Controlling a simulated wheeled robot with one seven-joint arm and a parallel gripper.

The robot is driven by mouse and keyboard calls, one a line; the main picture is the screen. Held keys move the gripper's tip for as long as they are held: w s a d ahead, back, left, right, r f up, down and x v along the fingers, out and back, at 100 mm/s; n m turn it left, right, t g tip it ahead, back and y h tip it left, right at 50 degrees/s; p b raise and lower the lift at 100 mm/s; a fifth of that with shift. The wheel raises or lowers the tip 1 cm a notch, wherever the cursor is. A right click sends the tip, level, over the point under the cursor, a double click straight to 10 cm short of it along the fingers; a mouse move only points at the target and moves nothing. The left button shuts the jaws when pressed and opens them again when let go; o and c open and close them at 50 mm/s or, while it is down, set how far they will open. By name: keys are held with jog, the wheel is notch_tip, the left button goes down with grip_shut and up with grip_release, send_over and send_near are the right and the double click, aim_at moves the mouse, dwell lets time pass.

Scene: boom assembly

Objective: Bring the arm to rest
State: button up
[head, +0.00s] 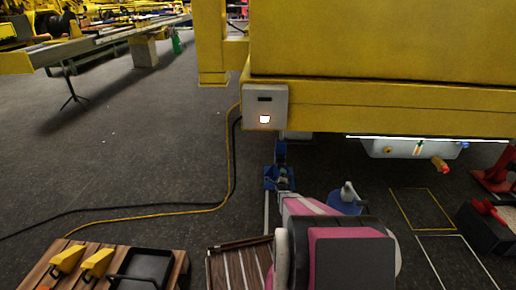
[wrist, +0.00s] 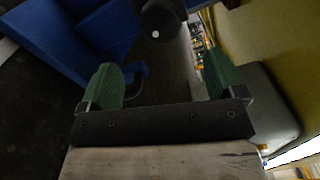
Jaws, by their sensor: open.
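My gripper (wrist: 160,76) shows in the wrist view with its two green-padded fingers spread apart and nothing between them. A black round knob-like part (wrist: 160,18) with a white dot lies just beyond the fingertips, and a blue body (wrist: 60,40) fills the upper left. I cannot tell whether the fingers touch either. In the head view my pink and white arm reaches forward from the bottom centre toward a small blue stand (head: 270,180) below the yellow structure (head: 380,100). The gripper itself is small and hard to make out there.
A grey box (head: 265,98) with a lit button is on the yellow structure. A pale panel (head: 405,149) with coloured fittings hangs at right. Yellow and black cables (head: 150,212) cross the floor. A wooden tool tray (head: 180,262) stands bottom left. Floor at left is open.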

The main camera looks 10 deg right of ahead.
jog(key=s+a+r+n+g+y, duration=0.2)
jog(key=s+a+r+n+g, duration=0.2)
jog(key=s+a+r+n, duration=0.25)
jog(key=s+a+r+n+g+y, duration=0.25)
jog(key=s+a+r+n, duration=0.2)
jog(key=a+r, duration=0.35)
jog(key=s+a+r+n+g, duration=0.3)
jog(key=s+r, duration=0.3)
jog(key=s, duration=0.4)
jog(key=s+a+r+n+g, duration=0.4)
jog(key=s+r+n, duration=0.1)
jog(key=s, duration=0.5)
jog(key=s+a+r+n+g, duration=0.4)
jog(key=s+r, duration=0.4)
jog(key=s, duration=0.3)
jog(key=shift+a+n, duration=0.2)
jog(key=shift+n, duration=0.4)
jog(key=shift+y, duration=0.25)
